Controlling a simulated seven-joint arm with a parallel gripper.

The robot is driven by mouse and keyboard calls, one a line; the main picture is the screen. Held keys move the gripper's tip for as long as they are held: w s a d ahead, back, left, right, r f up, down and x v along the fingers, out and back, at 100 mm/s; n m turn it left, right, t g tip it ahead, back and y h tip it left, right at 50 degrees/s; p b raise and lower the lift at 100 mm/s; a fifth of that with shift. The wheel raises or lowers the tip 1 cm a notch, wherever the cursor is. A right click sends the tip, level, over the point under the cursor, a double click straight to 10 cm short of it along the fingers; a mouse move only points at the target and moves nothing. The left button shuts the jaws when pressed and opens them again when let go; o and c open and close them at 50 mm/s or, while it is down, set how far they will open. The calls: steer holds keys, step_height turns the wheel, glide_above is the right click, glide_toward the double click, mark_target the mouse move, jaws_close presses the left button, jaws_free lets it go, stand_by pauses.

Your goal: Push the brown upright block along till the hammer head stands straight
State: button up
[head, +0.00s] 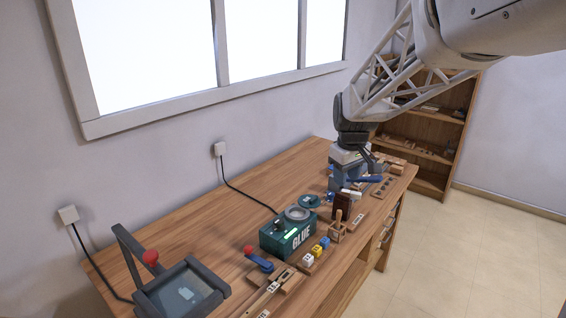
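A dark brown upright block (341,207) stands near the front edge of the workbench, toward its right end.
The wooden workbench (190,214) is bare along the window wall. A green glue box (288,238) and small white, yellow and blue blocks (315,252) stand left of the brown block. A grey-blue device (343,176) stands behind it. A dark press (180,290) is at front left.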

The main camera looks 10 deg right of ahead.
steer(key=w+d+f+n, duration=0.1)
steer(key=w+d+f, duration=0.15)
steer(key=w, duration=0.35)
steer(key=w+d+f+n, duration=0.1)
steer(key=w+f, duration=0.2)
steer(key=w, duration=0.2)
steer(key=n+g, duration=0.1)
steer(key=n, duration=0.1)
glide_above(341, 207)
steer(key=w, duration=0.1)
steer(key=f, duration=0.8)
steer(key=shift+d+f, duration=0.1)
steer(key=shift+d, duration=0.2)
steer(key=shift+f, duration=0.1)
steer(key=shift+f, duration=3.8)
jaws_close()
